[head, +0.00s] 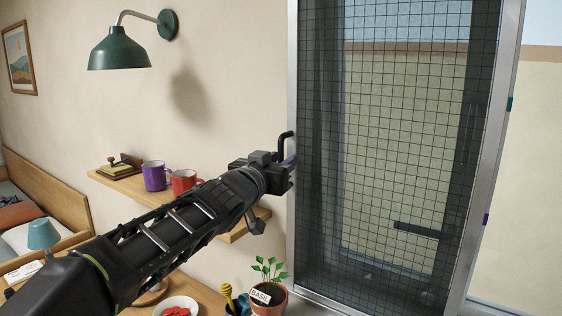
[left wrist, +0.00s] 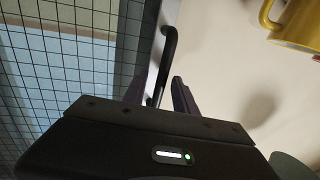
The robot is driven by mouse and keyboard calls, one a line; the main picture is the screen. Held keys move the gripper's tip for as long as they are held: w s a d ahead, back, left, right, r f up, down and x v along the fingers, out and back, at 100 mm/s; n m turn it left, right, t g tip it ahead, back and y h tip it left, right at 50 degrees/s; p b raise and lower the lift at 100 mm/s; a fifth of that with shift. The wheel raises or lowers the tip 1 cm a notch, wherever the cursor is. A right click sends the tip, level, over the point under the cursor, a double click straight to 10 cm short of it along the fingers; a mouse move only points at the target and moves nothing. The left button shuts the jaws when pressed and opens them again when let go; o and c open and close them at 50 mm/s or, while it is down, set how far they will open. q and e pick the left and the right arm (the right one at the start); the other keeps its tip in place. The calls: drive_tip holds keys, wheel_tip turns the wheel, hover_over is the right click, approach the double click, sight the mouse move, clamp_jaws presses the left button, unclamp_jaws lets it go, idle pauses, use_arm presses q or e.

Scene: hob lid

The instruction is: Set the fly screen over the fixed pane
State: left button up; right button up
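The fly screen (head: 400,120), a dark square mesh, stands upright in the right half of the head view. A pale metal frame (head: 292,230) borders it. It also shows at the left of the left wrist view (left wrist: 70,70). A black bar handle (head: 286,136) is at the screen's left edge; it also shows in the left wrist view (left wrist: 167,50). My left gripper (head: 290,160) is at this handle. Its fingers (left wrist: 163,95) are apart with the handle's lower end between them; a gap shows on the right side. My right gripper is not in view.
A wooden shelf (head: 130,185) with a purple mug (head: 154,176) and a red mug (head: 183,181) is left of my gripper. A potted plant (head: 268,297) stands below. A green lamp (head: 119,50) is on the wall. A dark horizontal bar (head: 420,230) shows at the mesh's lower right.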

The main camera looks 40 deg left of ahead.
use_arm(q)
clamp_jaws()
idle(1.2)
